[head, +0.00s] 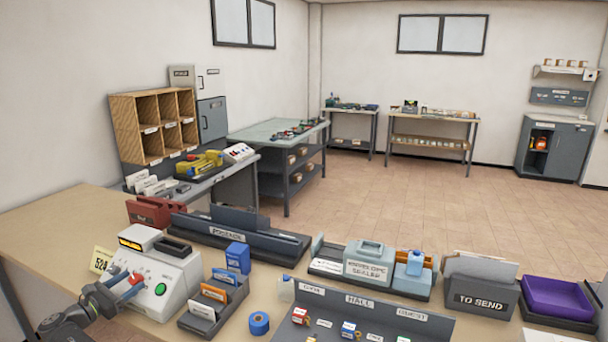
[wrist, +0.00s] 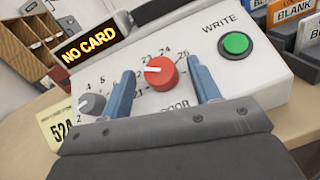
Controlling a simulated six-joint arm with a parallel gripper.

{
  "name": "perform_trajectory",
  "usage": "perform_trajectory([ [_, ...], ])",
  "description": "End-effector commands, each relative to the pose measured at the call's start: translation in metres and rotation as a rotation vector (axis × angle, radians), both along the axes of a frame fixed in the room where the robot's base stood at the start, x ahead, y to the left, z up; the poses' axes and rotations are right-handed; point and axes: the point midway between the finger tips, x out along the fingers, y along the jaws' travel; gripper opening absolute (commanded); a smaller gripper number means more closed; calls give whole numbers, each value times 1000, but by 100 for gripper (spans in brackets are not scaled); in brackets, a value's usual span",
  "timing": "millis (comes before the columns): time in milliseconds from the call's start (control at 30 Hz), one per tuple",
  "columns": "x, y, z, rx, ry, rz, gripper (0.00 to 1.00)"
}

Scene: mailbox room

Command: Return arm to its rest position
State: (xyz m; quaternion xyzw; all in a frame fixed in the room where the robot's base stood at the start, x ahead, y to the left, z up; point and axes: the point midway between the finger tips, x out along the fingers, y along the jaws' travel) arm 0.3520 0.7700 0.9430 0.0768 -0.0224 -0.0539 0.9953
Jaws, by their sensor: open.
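My gripper (wrist: 163,90) is open in the wrist view. Its two blue fingers stand on either side of the red knob (wrist: 161,73), with gaps visible between knob and fingers. The knob is on the sloped face of a white card-writing machine (wrist: 215,45), which also has a grey knob (wrist: 91,104), a green button (wrist: 235,43) and a display (wrist: 88,39) reading "NO CARD". In the head view my gripper (head: 128,283) is at the machine (head: 165,285), at the lower left. Whether a finger touches the panel is unclear.
A yellow tag (head: 101,259) reading "524" is left of the machine. A card holder (head: 213,304) and blue tape roll (head: 259,323) stand to its right. The postage tray (head: 283,246) lies behind. The wooden tabletop (head: 50,225) is bare at the far left.

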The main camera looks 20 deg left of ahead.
Motion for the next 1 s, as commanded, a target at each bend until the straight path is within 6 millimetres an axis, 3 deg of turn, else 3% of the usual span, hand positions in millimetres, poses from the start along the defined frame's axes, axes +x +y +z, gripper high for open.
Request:
perform_trajectory([
  [600, -1, 0, -1, 5, 0, -9, 56],
  [1000, -79, 10, -3, 6, 0, -10, 56],
])
